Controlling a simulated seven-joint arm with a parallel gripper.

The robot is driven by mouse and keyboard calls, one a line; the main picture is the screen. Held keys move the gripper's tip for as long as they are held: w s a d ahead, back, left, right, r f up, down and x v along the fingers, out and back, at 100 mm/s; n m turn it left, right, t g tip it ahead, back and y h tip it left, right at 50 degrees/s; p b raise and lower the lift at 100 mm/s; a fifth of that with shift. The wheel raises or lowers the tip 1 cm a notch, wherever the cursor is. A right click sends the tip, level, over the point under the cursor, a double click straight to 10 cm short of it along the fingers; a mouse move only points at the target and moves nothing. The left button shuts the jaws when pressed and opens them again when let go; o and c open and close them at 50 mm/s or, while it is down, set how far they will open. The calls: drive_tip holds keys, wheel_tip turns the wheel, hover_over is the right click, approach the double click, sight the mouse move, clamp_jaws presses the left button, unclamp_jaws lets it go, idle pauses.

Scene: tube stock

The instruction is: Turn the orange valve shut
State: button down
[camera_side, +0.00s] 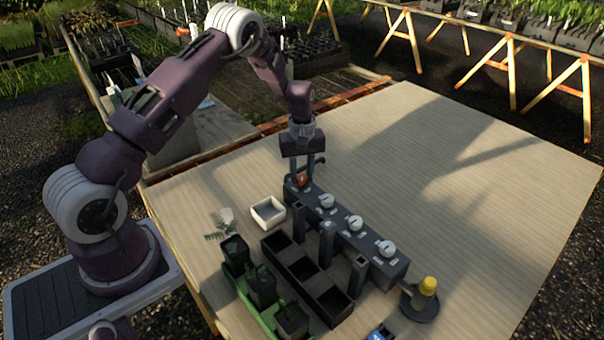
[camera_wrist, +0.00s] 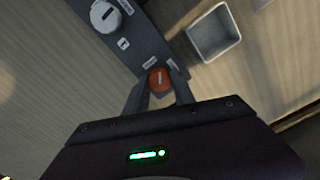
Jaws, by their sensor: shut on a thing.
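The orange valve (camera_side: 302,180) is a round knob at the far end of a dark grey manifold block (camera_side: 373,262). It also shows in the wrist view (camera_wrist: 159,79), with a pale line across its top. My gripper (camera_side: 304,172) points down over that end of the block. In the wrist view its two fingers (camera_wrist: 160,92) are on either side of the orange knob and shut on it. Three white knobs sit further along the block, the nearest to the orange one being a white knob (camera_side: 327,201). The fingers partly hide the orange knob in the side view.
A small white square tray (camera_side: 268,213) stands left of the block. A dark compartment box (camera_side: 316,283) and a green tray (camera_side: 238,285) with dark pots stand in front. A yellow-topped item on a dark round base (camera_side: 422,303) is at the right. The table's right half is clear.

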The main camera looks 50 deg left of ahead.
drive_tip(key=m, duration=0.5)
drive_tip(key=shift+m, duration=0.3)
drive_tip(key=m, duration=0.4)
drive_tip(key=shift+m, duration=0.7)
drive_tip(key=c, duration=1.1)
unclamp_jaws()
drive_tip(key=shift+o, duration=0.2)
drive_tip(key=shift+r, duration=0.1)
